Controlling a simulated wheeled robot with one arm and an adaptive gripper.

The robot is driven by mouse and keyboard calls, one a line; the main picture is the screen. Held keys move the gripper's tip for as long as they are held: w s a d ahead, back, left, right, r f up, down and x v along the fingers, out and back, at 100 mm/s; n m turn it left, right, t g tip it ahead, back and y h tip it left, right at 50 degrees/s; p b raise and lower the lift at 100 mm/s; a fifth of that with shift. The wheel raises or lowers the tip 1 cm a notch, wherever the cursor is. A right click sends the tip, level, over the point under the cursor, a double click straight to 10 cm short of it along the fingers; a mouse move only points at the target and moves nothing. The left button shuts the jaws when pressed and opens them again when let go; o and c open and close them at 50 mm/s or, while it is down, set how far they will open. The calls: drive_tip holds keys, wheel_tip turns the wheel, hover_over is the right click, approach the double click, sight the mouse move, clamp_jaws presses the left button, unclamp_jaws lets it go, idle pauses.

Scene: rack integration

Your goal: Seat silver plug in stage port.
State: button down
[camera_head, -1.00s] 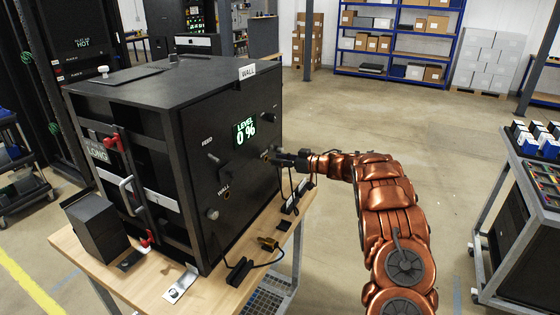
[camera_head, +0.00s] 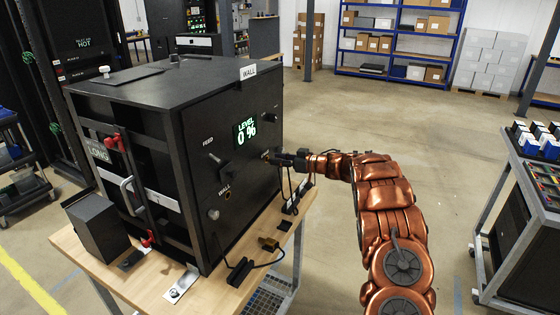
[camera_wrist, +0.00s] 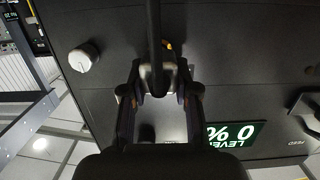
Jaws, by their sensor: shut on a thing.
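My gripper (camera_head: 275,157) is at the front panel of the black cabinet (camera_head: 200,160), to the right of the level display. In the wrist view my gripper (camera_wrist: 160,98) is shut on the silver plug (camera_wrist: 157,76), with a thick black cable (camera_wrist: 153,28) running up from it. The plug is close to the panel. A small yellow-orange spot (camera_wrist: 169,45) shows beside the cable. The stage port is hidden behind the plug and fingers, so I cannot tell whether the plug is in it.
The display (camera_head: 244,132) reads LEVEL 0 %. The wall port (camera_head: 227,195) sits lower left on the panel. A brass plug (camera_head: 269,243) on a black cable lies on the wooden bench (camera_head: 215,291). A silver knob (camera_wrist: 84,57) stands out from the panel.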

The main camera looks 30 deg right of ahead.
drive_tip(key=shift+x, duration=1.2)
drive_tip(key=c, duration=0.8)
unclamp_jaws()
drive_tip(key=shift+a+r, duration=0.1)
drive_tip(key=shift+r, duration=0.1)
drive_tip(key=v, duration=1.2)
